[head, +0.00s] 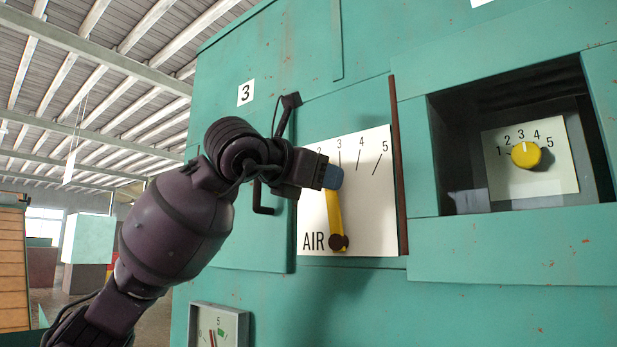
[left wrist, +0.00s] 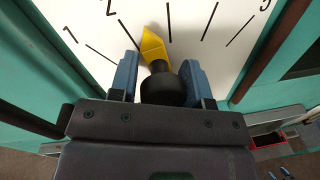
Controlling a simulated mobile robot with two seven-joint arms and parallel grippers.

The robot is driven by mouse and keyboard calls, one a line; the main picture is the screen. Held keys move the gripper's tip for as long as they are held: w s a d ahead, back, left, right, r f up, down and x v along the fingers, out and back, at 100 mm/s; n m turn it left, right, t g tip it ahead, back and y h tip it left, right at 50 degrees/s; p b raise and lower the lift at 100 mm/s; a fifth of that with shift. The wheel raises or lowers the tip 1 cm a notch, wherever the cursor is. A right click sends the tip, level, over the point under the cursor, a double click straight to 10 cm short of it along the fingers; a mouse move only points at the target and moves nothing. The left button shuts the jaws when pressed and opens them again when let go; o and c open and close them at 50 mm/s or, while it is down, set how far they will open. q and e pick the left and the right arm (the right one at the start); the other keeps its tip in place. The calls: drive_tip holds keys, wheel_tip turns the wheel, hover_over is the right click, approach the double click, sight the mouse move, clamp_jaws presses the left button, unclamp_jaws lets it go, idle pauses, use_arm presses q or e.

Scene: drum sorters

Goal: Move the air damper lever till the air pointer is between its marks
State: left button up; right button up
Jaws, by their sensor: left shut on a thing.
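The air damper lever (head: 334,212) is a yellow arm on a white plate marked AIR, with scale marks 1 to 5. It rises from a dark pivot at the plate's bottom. My left gripper (head: 332,177) is shut on its upper end. In the left wrist view, the blue fingers of my left gripper (left wrist: 160,78) stand either side of the lever's black knob (left wrist: 162,90). The lever's yellow tip (left wrist: 152,46) lies between marks 2 and 3. A gauge (head: 240,330) at the lower left shows partly; its needle and green patch are too small to read surely. My right gripper is not in view.
A recess at the right holds a yellow dial (head: 526,154) on a scale of 1 to 5. A dark handle (head: 264,210) sticks out of the green panel left of the plate. A brown strip (head: 398,165) edges the plate's right side.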

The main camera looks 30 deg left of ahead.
use_arm(q)
drive_tip(key=shift+d+f+m, duration=0.1)
drive_tip(key=shift+d+m, duration=0.6)
drive_tip(key=shift+d, duration=0.1)
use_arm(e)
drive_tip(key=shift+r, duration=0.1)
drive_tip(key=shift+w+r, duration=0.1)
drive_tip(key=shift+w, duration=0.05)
use_arm(q)
drive_tip(key=o, duration=1.2)
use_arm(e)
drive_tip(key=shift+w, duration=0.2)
use_arm(q)
drive_tip(key=shift+s+a, duration=0.1)
